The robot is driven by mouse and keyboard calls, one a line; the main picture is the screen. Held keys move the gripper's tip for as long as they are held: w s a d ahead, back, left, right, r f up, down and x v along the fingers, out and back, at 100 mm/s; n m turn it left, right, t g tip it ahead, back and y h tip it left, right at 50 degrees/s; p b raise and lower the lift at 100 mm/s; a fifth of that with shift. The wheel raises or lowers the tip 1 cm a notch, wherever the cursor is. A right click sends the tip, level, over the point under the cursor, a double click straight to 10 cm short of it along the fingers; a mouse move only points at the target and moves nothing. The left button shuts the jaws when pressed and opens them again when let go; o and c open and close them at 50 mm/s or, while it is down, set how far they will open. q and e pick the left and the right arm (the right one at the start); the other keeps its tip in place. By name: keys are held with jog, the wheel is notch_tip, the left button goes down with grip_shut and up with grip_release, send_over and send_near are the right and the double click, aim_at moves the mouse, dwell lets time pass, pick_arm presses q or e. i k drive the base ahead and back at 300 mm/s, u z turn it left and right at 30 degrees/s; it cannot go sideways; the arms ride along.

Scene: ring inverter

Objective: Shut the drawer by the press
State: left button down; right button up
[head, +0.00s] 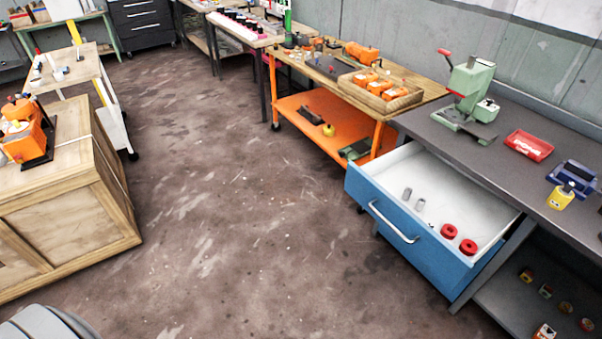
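The drawer (372,195) has a blue front with a pale bar handle (394,222) and a white inside. It stands pulled far out from under the dark grey bench (540,185) at the right. Inside it lie two red round parts (449,231) and a few small grey cylinders (407,193). The green press (471,95) with a red lever stands on the bench above and behind the drawer. Neither of my grippers shows in the head view.
An orange-framed table (310,112) stands left of the bench. A wooden crate (75,195) with an orange machine on it stands at the left. A red tray (529,145) sits on the bench. The brown floor (230,215) between crate and drawer is clear.

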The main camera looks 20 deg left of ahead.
aim_at(480, 216)
jog(key=u, duration=0.25)
jog(key=i, duration=1.4)
jog(key=z, duration=0.65)
